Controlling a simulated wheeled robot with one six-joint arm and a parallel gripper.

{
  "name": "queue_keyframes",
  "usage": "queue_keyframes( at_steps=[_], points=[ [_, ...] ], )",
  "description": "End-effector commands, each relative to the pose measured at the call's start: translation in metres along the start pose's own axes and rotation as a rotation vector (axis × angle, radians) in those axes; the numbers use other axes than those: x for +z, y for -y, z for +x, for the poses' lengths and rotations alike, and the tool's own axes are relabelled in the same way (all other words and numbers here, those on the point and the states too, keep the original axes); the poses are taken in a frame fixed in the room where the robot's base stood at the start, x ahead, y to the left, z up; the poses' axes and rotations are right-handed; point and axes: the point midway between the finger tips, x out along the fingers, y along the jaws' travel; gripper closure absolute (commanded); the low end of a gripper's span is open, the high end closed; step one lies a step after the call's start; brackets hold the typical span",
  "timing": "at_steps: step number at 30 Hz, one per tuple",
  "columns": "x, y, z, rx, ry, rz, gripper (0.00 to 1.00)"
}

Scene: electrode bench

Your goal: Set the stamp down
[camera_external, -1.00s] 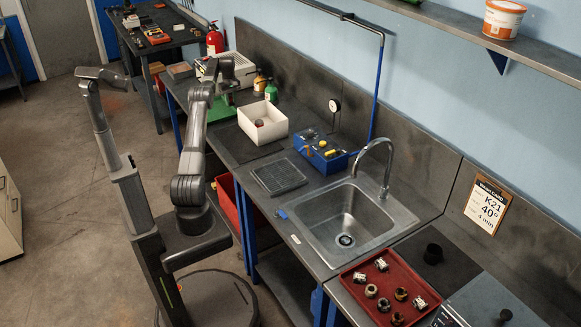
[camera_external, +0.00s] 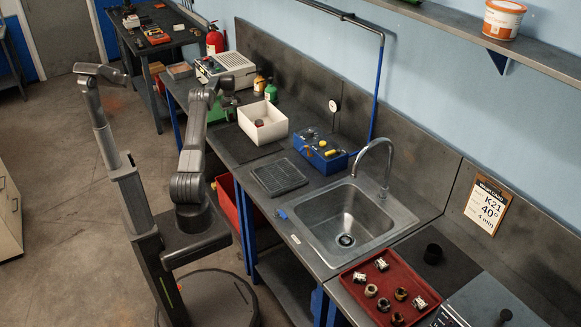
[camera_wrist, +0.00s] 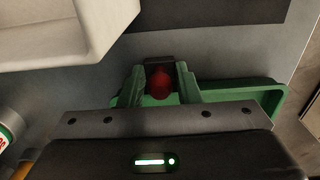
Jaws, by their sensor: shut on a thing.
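The stamp, with a red handle (camera_wrist: 160,84) and a dark block at its far end, sits between the fingers of my gripper (camera_wrist: 159,75) in the wrist view. The gripper is shut on it. A shallow green tray (camera_wrist: 268,92) lies below and around the fingers. In the outside view my gripper (camera_external: 224,87) is low over the bench's far part, at the green tray (camera_external: 215,112). The stamp is hidden there. I cannot tell whether the stamp touches the tray.
A white open box (camera_external: 270,135) stands close to the tray; its wall (camera_wrist: 62,45) is near my fingers. A dark mat (camera_external: 232,150) lies beside it. Green and yellow bottles (camera_external: 271,92) and a pale instrument (camera_external: 232,65) stand behind. The sink (camera_external: 345,215) is farther along.

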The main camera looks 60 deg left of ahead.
Motion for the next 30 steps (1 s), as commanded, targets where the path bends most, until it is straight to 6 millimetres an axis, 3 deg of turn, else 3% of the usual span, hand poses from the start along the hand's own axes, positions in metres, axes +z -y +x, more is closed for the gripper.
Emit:
queue_keyframes(
  at_steps=[5, 6, 9, 20, 25, 30],
  points=[
    [0.000, 0.000, 0.003, 0.000, 0.001, 0.000, 0.92],
    [0.000, 0.000, 0.003, 0.000, 0.000, 0.000, 0.66],
    [0.000, 0.000, 0.003, 0.000, 0.000, 0.000, 0.48],
    [0.000, 0.000, -0.003, 0.001, -0.001, 0.000, 0.48],
    [-0.001, -0.001, -0.028, 0.002, -0.003, 0.000, 0.48],
    [-0.001, -0.001, -0.066, 0.002, -0.004, 0.000, 0.48]
  ],
)
